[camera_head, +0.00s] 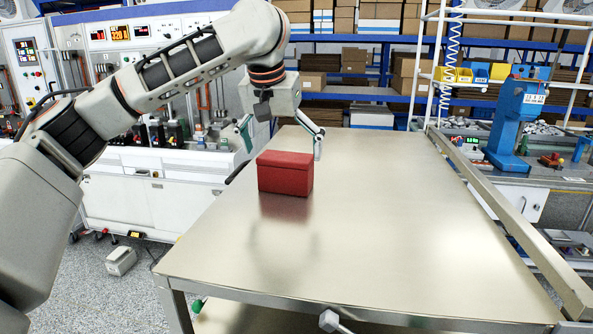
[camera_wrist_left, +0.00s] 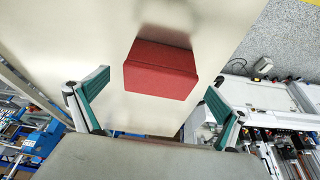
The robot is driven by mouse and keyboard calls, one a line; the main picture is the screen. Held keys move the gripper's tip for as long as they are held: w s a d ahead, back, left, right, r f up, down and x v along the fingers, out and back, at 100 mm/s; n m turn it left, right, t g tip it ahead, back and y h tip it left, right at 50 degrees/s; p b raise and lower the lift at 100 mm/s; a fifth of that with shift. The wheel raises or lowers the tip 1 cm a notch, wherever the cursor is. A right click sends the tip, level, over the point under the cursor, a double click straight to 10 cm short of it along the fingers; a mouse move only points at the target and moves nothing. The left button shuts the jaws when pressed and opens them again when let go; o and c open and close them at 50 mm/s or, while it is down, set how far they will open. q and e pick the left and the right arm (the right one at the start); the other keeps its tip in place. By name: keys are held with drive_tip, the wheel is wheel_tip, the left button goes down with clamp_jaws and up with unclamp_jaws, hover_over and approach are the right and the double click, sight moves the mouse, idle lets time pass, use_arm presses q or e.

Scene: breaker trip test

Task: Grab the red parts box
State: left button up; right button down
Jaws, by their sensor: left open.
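The red parts box (camera_head: 285,178) stands on the metal-topped table (camera_head: 400,220), near its left edge. My left gripper (camera_head: 283,152) is open just behind and above the box, with one finger toward each side of it. In the left wrist view the red box (camera_wrist_left: 160,70) lies between the open green-padded fingers of the left gripper (camera_wrist_left: 157,82), with a gap on both sides. The gripper holds nothing. My right gripper does not show clearly in either view.
Test cabinets (camera_head: 150,190) stand left of the table. A raised rail (camera_head: 510,215) runs along its right side, with a blue press (camera_head: 515,120) on a bench beyond. Shelves of cardboard boxes (camera_head: 350,60) stand behind. The tabletop right of the box is clear.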

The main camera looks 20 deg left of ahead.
sight(286, 172)
use_arm(q)
drive_tip(key=shift+x, duration=3.6)
drive_tip(key=shift+w, duration=0.1)
drive_tip(key=shift+r, duration=0.1)
drive_tip(key=c, duration=1.4)
